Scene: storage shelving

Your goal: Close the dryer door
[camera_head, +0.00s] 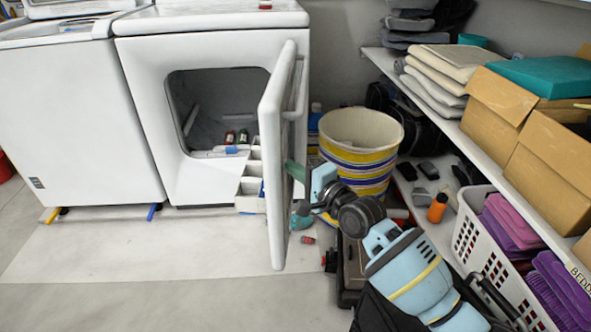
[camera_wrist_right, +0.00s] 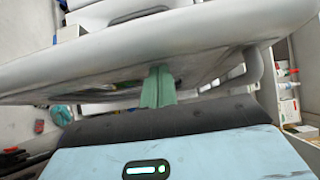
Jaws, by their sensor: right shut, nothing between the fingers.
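The white dryer (camera_head: 140,60) stands at the back with its dark opening showing. Its white door (camera_head: 278,150) is swung open on the right side and is seen nearly edge-on. My right gripper (camera_head: 296,171) is at the right face of the door, at mid height, with its green fingers shut and empty. In the right wrist view the green fingers (camera_wrist_right: 158,88) reach to the door (camera_wrist_right: 130,55), which spans the picture; I cannot tell whether they touch it. My left gripper is not in view.
Small cans (camera_head: 236,136) lie inside the dryer opening. A white divided tray (camera_head: 250,185) is between opening and door. A striped bucket (camera_head: 358,150) stands behind my right arm. Shelves with boxes (camera_head: 500,110) and a white basket (camera_head: 480,235) line the right. Floor at front left is clear.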

